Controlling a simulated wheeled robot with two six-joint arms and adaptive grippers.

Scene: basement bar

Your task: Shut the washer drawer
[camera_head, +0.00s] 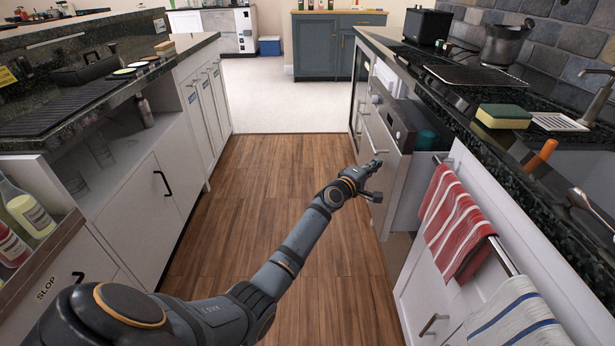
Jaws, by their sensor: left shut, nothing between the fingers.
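The washer drawer (390,148) is in the right-hand counter run, with a pale front and a dark control strip along its top. It stands pulled out past the neighbouring cabinet fronts, and its side shows. A teal item (427,140) shows behind the front, partly hidden. My right gripper is not in view.
A red striped towel (452,222) and a blue striped towel (515,318) hang on a rail right of the drawer. A yellow-green sponge (503,117) lies on the right counter. The wooden floor (262,185) between the counters is clear. White cabinets (140,205) line the left.

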